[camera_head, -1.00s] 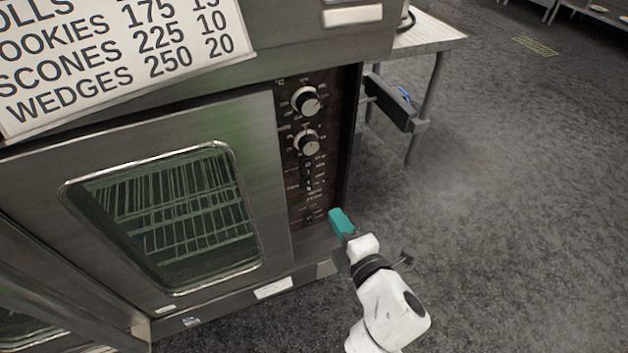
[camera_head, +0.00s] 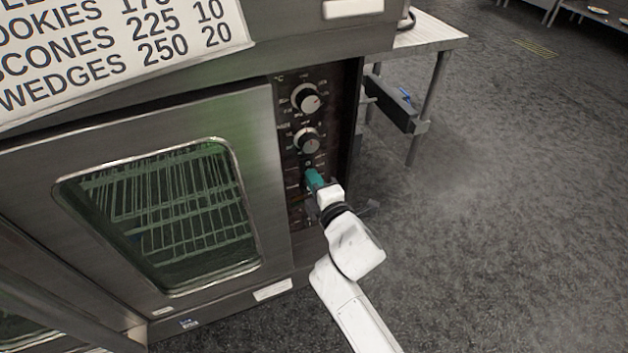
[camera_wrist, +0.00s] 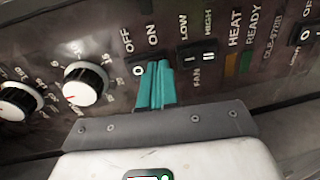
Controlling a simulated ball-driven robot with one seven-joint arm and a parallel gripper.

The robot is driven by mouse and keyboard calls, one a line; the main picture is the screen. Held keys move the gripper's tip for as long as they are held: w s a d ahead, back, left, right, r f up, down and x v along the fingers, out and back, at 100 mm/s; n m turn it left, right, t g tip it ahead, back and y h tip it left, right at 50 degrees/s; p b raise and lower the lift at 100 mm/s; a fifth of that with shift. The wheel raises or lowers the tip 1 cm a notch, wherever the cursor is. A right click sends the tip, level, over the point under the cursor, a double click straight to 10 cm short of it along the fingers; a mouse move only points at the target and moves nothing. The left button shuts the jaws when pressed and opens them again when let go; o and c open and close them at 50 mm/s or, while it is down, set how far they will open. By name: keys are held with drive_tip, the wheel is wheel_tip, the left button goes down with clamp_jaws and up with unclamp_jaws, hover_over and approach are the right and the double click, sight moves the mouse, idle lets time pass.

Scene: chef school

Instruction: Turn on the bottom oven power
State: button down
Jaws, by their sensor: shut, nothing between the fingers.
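The bottom oven (camera_head: 262,150) has a closed glass door and a dark control panel (camera_head: 286,84) along its right side. My gripper (camera_head: 311,174) has teal fingers, shut and empty, at the switch column below the two knobs. In the wrist view the shut fingertips (camera_wrist: 153,66) are right at the power switch and cover its ON side. I cannot tell whether they touch it.
Two round knobs, the upper (camera_head: 306,98) and the lower (camera_head: 307,141), stand out above my gripper. A FAN switch (camera_wrist: 195,57) and HEAT and READY indicators (camera_wrist: 238,62) are beside the power switch. A table (camera_head: 436,36) stands behind right. Floor to the right is clear.

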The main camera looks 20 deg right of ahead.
drive_tip(key=shift+f+b, duration=0.1)
drive_tip(key=shift+b, duration=0.2)
drive_tip(key=shift+w+b, duration=0.15)
drive_tip(key=shift+b, duration=0.25)
